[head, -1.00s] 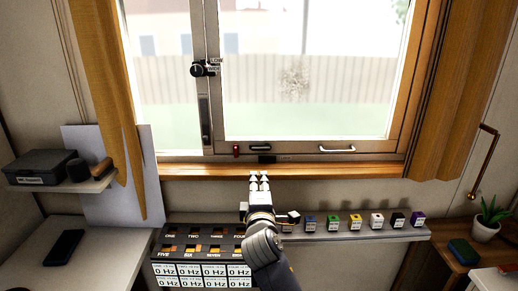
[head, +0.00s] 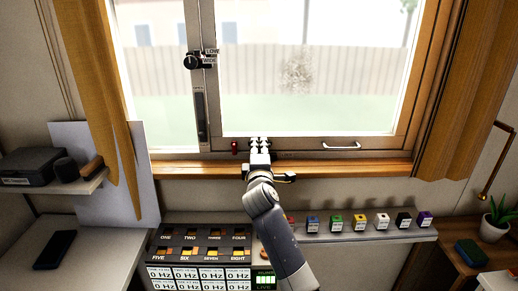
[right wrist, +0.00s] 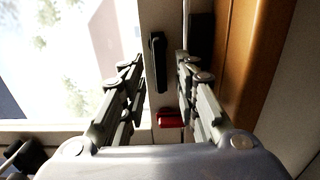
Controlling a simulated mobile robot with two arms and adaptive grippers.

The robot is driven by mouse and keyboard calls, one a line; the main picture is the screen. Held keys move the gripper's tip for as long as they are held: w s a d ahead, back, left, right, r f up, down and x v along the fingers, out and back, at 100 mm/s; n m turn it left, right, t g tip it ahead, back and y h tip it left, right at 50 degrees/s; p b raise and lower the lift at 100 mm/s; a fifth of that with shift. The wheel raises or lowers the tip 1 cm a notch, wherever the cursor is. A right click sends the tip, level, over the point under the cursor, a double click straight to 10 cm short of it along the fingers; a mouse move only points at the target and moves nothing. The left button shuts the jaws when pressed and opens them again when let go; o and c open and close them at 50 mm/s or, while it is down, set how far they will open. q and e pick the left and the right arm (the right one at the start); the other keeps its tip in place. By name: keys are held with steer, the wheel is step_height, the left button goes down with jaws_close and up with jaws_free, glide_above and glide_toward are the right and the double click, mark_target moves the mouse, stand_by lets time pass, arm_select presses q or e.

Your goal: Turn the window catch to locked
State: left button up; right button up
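The window catch is a black lever (right wrist: 158,62) on the pale lower window frame. In the right wrist view it lies between my two fingers, with gaps to both. A small red piece (right wrist: 170,118) sits near it; it also shows in the head view (head: 234,148), left of my gripper. A black block (right wrist: 201,30) is on the frame beside the lever, partly behind a finger. My right gripper (head: 260,141) is open at the bottom frame and hides the lever in the head view. Its fingers (right wrist: 160,85) hold nothing. My left gripper is out of view.
A wooden sill (head: 350,168) runs beneath the frame. A silver handle (head: 341,145) is to the right, and a black knob (head: 194,61) marked LOW is up left. Below are a shelf of coloured cubes (head: 360,222) and numbered cubbies (head: 200,235).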

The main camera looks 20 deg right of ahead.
steer(key=shift+w+d, duration=0.2)
steer(key=shift+w, duration=0.5)
jaws_close()
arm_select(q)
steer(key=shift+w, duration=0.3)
